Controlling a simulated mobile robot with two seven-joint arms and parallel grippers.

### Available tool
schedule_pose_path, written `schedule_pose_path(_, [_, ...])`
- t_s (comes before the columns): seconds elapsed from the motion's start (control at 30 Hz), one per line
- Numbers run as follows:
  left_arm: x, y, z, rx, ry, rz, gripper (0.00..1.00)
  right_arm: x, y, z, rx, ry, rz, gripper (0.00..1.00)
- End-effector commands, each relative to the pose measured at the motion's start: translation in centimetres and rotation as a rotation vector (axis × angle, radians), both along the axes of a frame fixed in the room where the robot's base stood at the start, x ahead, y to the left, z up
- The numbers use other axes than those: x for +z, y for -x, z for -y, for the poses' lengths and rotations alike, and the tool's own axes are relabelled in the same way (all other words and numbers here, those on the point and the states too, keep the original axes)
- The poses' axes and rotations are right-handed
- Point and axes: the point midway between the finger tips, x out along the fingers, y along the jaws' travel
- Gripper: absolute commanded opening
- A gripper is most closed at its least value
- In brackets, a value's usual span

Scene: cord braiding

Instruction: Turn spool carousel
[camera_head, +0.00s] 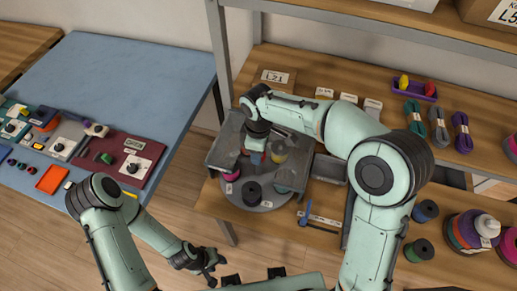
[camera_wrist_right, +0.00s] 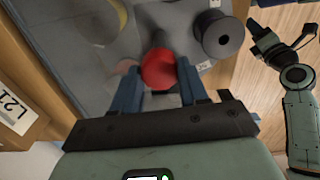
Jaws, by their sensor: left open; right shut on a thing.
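The spool carousel (camera_head: 272,202) is a round grey turntable on the wooden table in the head view, partly under a grey frame. It carries a black spool (camera_head: 252,193), a magenta spool (camera_head: 231,173) and a yellow spool (camera_head: 278,153). My right gripper (camera_head: 256,157) reaches down over it. In the right wrist view its blue fingers (camera_wrist_right: 158,75) are shut on a round red knob (camera_wrist_right: 158,68), with the black spool (camera_wrist_right: 218,36) beside it. My left gripper (camera_head: 209,266) is open and empty, low and left of the carousel, above the floor.
A blue table (camera_head: 130,65) with control panels stands at the left. Right of the carousel are a blue-handled tool (camera_head: 304,214) and a grey tray (camera_head: 328,168). Cord bundles (camera_head: 438,125) and more spools (camera_head: 470,230) lie farther right. A grey shelf post (camera_head: 219,55) rises behind.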

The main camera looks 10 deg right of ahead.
Motion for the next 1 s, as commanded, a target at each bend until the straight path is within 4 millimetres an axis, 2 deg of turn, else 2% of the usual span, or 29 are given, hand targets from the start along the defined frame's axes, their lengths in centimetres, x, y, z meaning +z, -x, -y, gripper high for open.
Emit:
schedule_pose_path(0.8, [-0.01, 0.00, -0.01, 0.000, 0.000, 0.000, 0.43, -0.05, 0.03, -0.07, -0.060, -0.002, -0.001, 0.00])
schedule_pose_path(0.83, [-0.01, 0.00, 0.00, 0.000, 0.000, 0.000, 0.43, -0.05, 0.03, -0.07, -0.060, -0.002, -0.001, 0.53])
schedule_pose_path(0.9, [-0.01, 0.00, 0.00, 0.000, 0.000, 0.000, 0.43, -0.05, 0.03, -0.06, -0.060, -0.001, -0.001, 0.69])
schedule_pose_path(1.0, [-0.01, 0.00, 0.00, 0.000, 0.000, 0.000, 0.43, -0.04, 0.02, -0.04, -0.060, 0.000, -0.001, 0.69])
